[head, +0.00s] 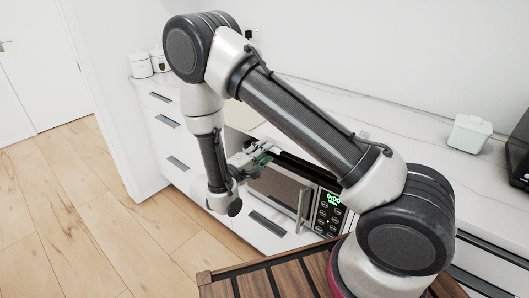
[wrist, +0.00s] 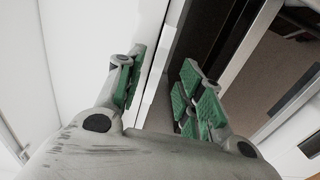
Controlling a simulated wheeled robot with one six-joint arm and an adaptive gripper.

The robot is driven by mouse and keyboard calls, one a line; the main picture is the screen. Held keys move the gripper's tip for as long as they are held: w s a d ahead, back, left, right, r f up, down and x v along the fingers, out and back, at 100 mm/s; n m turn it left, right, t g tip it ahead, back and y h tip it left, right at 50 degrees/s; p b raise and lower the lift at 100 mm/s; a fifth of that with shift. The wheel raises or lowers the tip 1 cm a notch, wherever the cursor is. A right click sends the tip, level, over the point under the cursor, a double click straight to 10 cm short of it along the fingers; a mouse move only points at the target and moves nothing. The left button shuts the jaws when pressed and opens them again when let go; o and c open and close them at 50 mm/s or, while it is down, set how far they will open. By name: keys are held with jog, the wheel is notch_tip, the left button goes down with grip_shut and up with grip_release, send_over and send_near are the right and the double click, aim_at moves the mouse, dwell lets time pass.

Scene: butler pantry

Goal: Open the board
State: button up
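No part is clearly marked as the board. A beige flat surface (head: 243,115) shows at the counter behind my arm, partly hidden; I cannot tell whether it is the board. My gripper (head: 258,160) is at the cabinet front, just above the microwave and below the countertop. In the wrist view its green-padded fingers (wrist: 163,92) are apart. A white panel edge (wrist: 158,75) runs between them, close to the left finger, with a dark gap toward the right finger. I cannot tell whether a finger touches the panel.
The built-in microwave (head: 275,192) with a vertical handle and lit green display sits under my gripper. White drawers (head: 163,122) with dark handles are at left. A slatted wooden top (head: 265,278) is in front. The wooden floor (head: 75,205) at left is clear.

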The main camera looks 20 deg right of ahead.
jog(key=shift+w+d, duration=0.25)
jog(key=shift+d, duration=0.15)
grip_shut()
